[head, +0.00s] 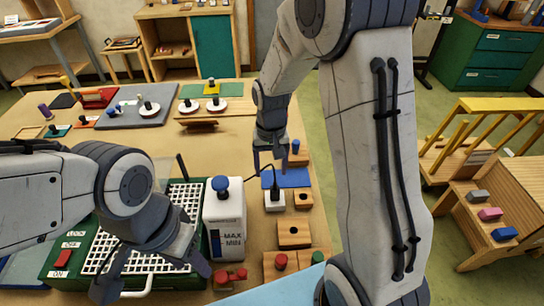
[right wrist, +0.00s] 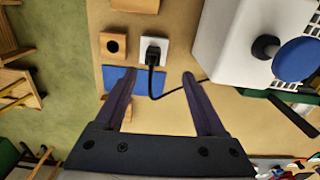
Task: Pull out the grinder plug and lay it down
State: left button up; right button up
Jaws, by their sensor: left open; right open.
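The black grinder plug (head: 274,190) stands in a white socket block (head: 275,204) on the table. In the right wrist view the plug (right wrist: 153,54) sits in the socket (right wrist: 163,44), and its black cord (right wrist: 170,95) curves between my fingers toward the white tank. My right gripper (head: 270,158) is open and empty over the blue mat, with its fingertips (right wrist: 159,75) short of the plug and spread to either side of it. The green grinder (head: 60,263) with its white grid is partly hidden by my left arm. My left gripper (head: 155,272) is open and empty above it.
A white tank (head: 233,228) with a blue knob stands left of the socket. A blue mat (head: 293,180) lies just behind the socket. Wooden blocks with holes (head: 294,232) stand in front and beside it. Red-knobbed pieces (head: 231,276) are near the front.

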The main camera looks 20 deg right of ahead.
aim_at(275, 188)
jog(key=shift+w+d+f+m, duration=0.15)
jog(key=shift+w+d+f, duration=0.05)
jog(key=shift+d+f, duration=0.25)
jog(key=shift+w+d+f+m, duration=0.15)
jog(key=shift+d+f, duration=0.2)
jog(key=shift+d, duration=0.05)
notch_tip(275, 188, down, 10)
jog(key=shift+a+r+p, duration=0.1)
jog(key=shift+r+p, duration=0.05)
jog(key=shift+p, duration=1.1)
grip_shut()
